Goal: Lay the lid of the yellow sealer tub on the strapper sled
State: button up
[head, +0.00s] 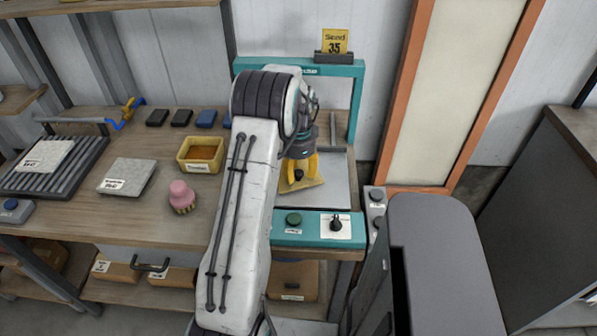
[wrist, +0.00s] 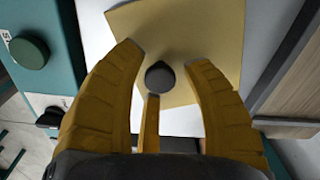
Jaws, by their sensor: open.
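The lid (head: 308,187) is a flat yellow square with a dark round knob (wrist: 159,77). It lies on the pale strapper sled (head: 337,190) inside the teal frame, and the wrist view shows it close up (wrist: 205,32). My gripper (head: 297,172) is over the lid with its yellow fingers spread around the knob. In the wrist view the fingers (wrist: 162,68) stand apart from the knob, with gaps on both sides. The yellow sealer tub (head: 201,155) stands uncovered on the bench at left, with orange-brown contents. My arm hides part of the sled.
The teal strapper frame (head: 357,100) arches over the sled, with a green button (head: 293,219) and a dark knob on its front. A pink-topped brush (head: 182,196), a grey slab (head: 127,175) and several small dark blocks sit on the bench (head: 140,225). An orange-framed panel (head: 448,90) stands at right.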

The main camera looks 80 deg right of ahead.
aim_at(298, 172)
jog(key=shift+r, duration=0.15)
notch_tip(298, 172, up, 12)
dwell(0.5)
